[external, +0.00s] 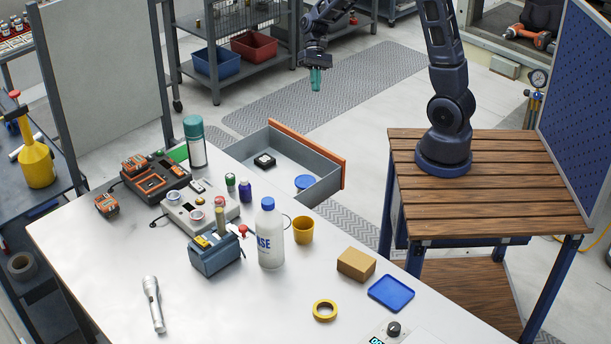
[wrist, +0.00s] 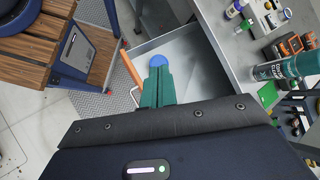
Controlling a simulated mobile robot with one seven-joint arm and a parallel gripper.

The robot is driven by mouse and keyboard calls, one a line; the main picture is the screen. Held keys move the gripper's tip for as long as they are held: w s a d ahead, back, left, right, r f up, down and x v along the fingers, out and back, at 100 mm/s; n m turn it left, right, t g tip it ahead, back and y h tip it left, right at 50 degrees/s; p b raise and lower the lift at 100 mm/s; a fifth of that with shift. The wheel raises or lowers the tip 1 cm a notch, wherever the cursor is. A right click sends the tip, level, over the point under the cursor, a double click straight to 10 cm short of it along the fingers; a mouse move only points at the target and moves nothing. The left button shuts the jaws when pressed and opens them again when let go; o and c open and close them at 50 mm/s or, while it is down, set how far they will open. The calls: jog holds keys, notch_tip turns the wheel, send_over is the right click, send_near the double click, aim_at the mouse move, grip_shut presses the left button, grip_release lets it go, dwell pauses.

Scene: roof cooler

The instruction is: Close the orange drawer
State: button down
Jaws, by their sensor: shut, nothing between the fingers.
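The orange drawer (external: 329,164) is pulled out from under the white workbench, with a grey metal box and an orange front. My gripper (external: 316,80) has teal fingers that are shut and empty, pointing down in the air beyond the drawer's orange front in the external view. In the wrist view the fingers (wrist: 157,88) overlap the drawer, whose orange front edge (wrist: 131,68) with a handle shows to their left. The blue disc (wrist: 158,61) shows just past the fingertips.
The white workbench (external: 110,240) holds chargers, bottles, a yellow cup (external: 303,230), a cardboard box (external: 356,264) and a blue tray (external: 391,293). A wooden-topped stand (external: 520,180) carries my arm base. Floor beyond the drawer is clear, up to a shelf with bins (external: 216,63).

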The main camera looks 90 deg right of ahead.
aim_at(288, 135)
jog(key=d+f+m+t+y, duration=0.2)
jog(key=d+f+m+t, duration=0.55)
jog(key=d+f, duration=0.6)
jog(key=d+f+m+t+y, duration=0.2)
jog(key=d+f+m+t, duration=0.55)
jog(key=f, duration=0.95)
jog(key=w+a+g, duration=0.2)
jog(key=w+a, duration=0.5)
jog(key=w, duration=0.2)
jog(key=shift+w+m, duration=0.3)
jog(key=shift+w+a, duration=0.1)
